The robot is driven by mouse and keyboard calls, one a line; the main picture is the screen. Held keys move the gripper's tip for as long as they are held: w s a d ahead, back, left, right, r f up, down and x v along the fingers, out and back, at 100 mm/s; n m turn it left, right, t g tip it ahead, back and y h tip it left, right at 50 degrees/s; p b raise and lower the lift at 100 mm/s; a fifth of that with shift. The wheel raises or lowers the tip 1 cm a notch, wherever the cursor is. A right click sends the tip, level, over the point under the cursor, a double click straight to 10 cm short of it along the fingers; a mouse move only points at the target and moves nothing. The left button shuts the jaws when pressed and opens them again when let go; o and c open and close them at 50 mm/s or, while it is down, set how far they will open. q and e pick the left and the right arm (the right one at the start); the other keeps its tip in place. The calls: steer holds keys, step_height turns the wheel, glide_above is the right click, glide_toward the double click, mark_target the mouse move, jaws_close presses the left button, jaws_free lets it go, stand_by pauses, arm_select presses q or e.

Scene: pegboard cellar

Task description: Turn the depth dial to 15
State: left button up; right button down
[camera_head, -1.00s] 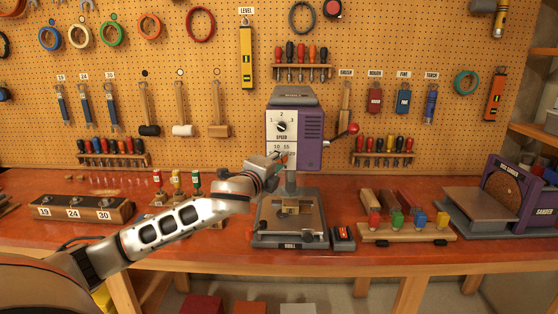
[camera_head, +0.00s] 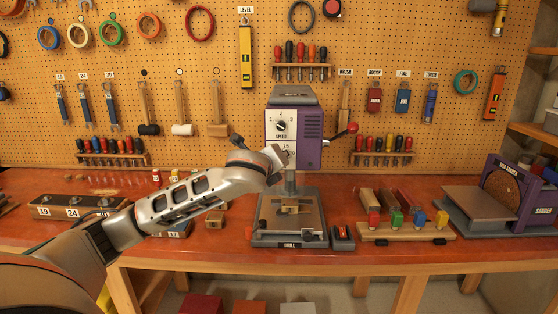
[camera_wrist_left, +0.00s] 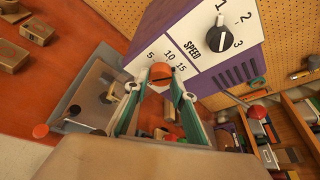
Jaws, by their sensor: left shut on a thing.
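The purple and white drill press (camera_head: 300,135) stands on the bench, with its speed knob (camera_head: 281,126) above the depth scale. In the left wrist view the depth dial (camera_wrist_left: 160,72) shows as a small orange-red knob, with 5, 10 and 15 printed around it. My left gripper (camera_wrist_left: 158,82) is shut on the dial, one green finger on each side. In the head view my left wrist covers the dial and most of the scale. The dial's pointer is hidden, so its setting cannot be read. My right gripper is not in view.
A red-knobbed lever (camera_head: 351,129) sticks out right of the drill press. The press table (camera_head: 310,222) is below the dial. A rack with coloured handles (camera_head: 405,230) and a sander (camera_head: 515,195) stand to the right. A numbered wooden block (camera_head: 60,206) lies to the left.

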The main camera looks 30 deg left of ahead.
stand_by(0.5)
arm_select(q)
steer(key=o, duration=1.1)
steer(key=v, duration=1.2)
steer(key=shift+f, duration=0.1)
